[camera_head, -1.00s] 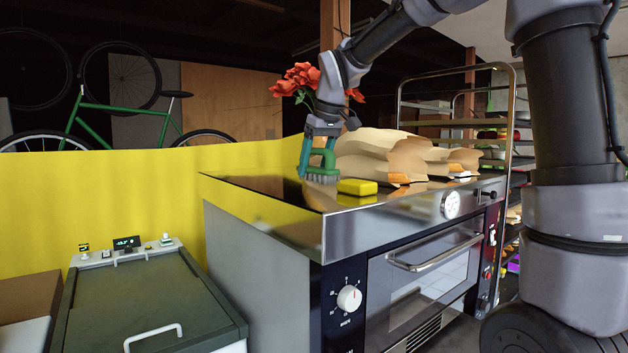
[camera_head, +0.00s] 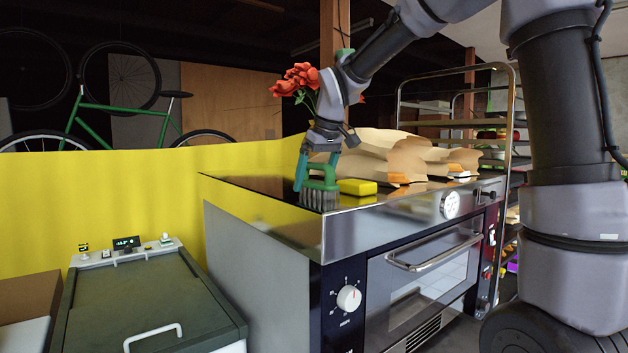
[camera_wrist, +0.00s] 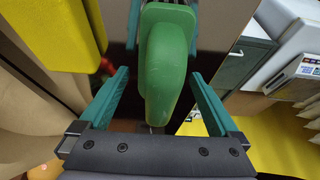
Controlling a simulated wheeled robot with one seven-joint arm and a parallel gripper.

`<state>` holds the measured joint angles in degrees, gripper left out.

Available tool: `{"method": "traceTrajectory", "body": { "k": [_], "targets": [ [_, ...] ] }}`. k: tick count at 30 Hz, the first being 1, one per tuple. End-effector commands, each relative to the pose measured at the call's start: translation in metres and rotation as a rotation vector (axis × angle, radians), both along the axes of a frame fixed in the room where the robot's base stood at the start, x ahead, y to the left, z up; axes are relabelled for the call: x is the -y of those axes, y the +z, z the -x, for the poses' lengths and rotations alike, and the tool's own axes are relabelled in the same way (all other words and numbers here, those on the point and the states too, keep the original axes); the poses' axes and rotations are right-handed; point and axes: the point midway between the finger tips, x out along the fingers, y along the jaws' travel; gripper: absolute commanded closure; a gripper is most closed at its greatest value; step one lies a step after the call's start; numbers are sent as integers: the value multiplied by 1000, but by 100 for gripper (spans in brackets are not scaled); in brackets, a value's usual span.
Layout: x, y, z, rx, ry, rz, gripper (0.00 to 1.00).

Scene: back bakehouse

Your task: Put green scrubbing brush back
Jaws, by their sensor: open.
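The green scrubbing brush (camera_head: 322,183) stands bristles down on the oven's dark top, near its front left edge, just left of the yellow sponge (camera_head: 356,187). My gripper (camera_head: 314,174) reaches down over the brush from above, open. In the wrist view the brush's rounded green handle (camera_wrist: 165,65) lies between my two teal fingers, with a gap visible on each side. The sponge shows at the upper left there (camera_wrist: 62,28). The bristles are hidden in the wrist view.
The oven (camera_head: 270,228) has a raised metal front edge. Paper bags (camera_head: 400,158) stand behind the sponge. Red flowers (camera_head: 296,79) are close to my wrist. A grey-lidded unit (camera_head: 140,305) stands lower left, and a metal rack (camera_head: 513,110) stands behind.

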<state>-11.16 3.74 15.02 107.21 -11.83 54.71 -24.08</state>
Motion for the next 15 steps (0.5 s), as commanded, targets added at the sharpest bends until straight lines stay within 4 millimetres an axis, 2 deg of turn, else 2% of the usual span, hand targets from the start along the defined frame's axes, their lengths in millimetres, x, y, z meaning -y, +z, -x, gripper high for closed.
{"method": "traceTrajectory", "body": {
  "k": [5, 15],
  "targets": [
    [3, 15, 3, 4, -2, -1, 2],
    [18, 80, 26, 4, -1, -2, 2]
  ]
}}
